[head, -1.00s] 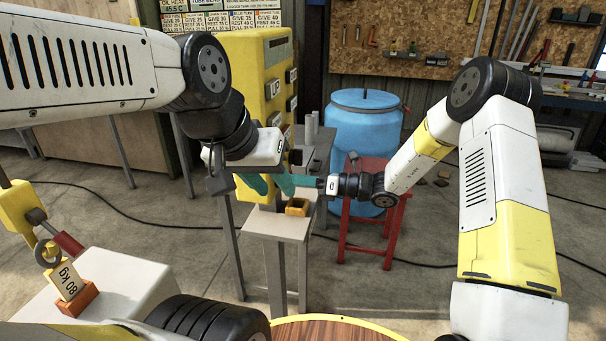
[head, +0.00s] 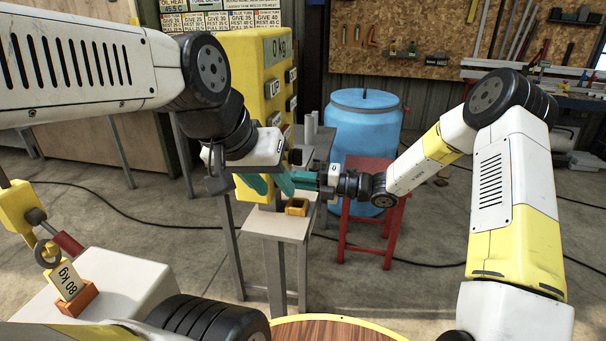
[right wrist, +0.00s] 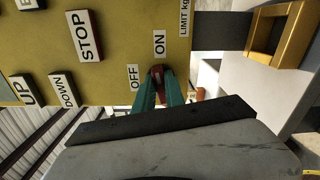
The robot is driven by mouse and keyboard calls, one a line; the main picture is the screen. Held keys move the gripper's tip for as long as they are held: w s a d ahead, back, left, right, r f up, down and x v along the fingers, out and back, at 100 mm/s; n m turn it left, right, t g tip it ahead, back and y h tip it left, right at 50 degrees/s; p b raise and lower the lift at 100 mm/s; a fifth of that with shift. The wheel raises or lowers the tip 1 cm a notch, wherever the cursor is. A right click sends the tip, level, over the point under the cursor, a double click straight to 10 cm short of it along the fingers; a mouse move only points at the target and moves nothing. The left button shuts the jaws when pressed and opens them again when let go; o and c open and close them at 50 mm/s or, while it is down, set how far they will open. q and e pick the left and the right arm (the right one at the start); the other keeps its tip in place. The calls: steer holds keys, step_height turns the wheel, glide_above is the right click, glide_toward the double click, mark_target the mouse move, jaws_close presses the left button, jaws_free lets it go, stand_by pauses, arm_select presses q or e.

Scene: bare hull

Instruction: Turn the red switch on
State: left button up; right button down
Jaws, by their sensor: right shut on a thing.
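The red switch (right wrist: 157,71) is on the yellow panel (right wrist: 110,88) in the right wrist view, beside the OFF and ON labels. My right gripper (right wrist: 160,88) has its teal fingers shut on it, covering part of it. The switch's exact tilt is hard to tell. In the head view the right gripper (head: 300,181) reaches in from the right at the yellow machine (head: 258,70), where the switch is hidden. The machine's top shows "0 kg". My left gripper (head: 270,186) hangs in front of the machine, its teal fingers apart, with nothing visible between them.
A blue barrel (head: 362,130) and a red stool (head: 378,215) stand behind my right forearm. An 80 kg tag (head: 68,281) stands at the lower left.

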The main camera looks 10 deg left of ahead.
steer(key=shift+f+m, duration=0.1)
steer(key=shift+m, duration=1.1)
steer(key=c, duration=1.4)
jaws_free()
steer(key=shift+d, duration=0.1)
steer(key=d, duration=0.7)
steer(key=shift+d, duration=0.35)
steer(key=shift+s, duration=0.1)
